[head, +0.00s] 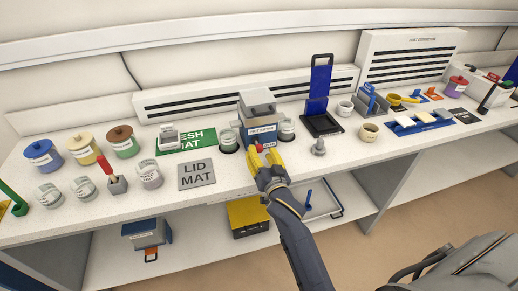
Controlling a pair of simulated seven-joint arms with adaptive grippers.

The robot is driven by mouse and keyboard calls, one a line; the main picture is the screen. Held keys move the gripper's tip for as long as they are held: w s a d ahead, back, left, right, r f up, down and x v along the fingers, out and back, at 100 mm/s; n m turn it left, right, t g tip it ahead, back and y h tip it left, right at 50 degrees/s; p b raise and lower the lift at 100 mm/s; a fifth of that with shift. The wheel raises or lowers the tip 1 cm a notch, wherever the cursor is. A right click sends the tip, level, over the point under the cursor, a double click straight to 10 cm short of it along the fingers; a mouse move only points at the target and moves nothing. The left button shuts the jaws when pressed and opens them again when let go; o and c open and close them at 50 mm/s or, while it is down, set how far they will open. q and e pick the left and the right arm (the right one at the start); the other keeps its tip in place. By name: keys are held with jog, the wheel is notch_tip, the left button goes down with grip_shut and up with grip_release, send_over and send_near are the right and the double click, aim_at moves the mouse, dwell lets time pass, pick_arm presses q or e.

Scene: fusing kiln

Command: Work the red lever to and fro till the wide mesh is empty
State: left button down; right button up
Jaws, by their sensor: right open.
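A grey and blue box-shaped device (258,105) with a label on its front stands at the middle of the bench. A small red knob, seemingly the red lever (259,148), shows low at its front. My right gripper (263,157) has yellow fingers and is open. Its fingertips are at the knob, one to each side in the picture; I cannot tell whether they touch it. No wide mesh can be made out; the inside of the device is hidden. A grey piece (168,136) sits on the green mesh mat (200,140). My left gripper is not in view.
A grey lid mat (197,174) lies bare to the left. Several labelled jars (82,149) stand further left. A blue upright stand (320,85) and a small metal post (318,146) are to the right.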

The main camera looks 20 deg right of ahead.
aim_at(257, 145)
jog(key=shift+w+d, duration=0.15)
jog(key=shift+w, duration=1.1)
jog(key=shift+c, duration=0.6)
grip_shut()
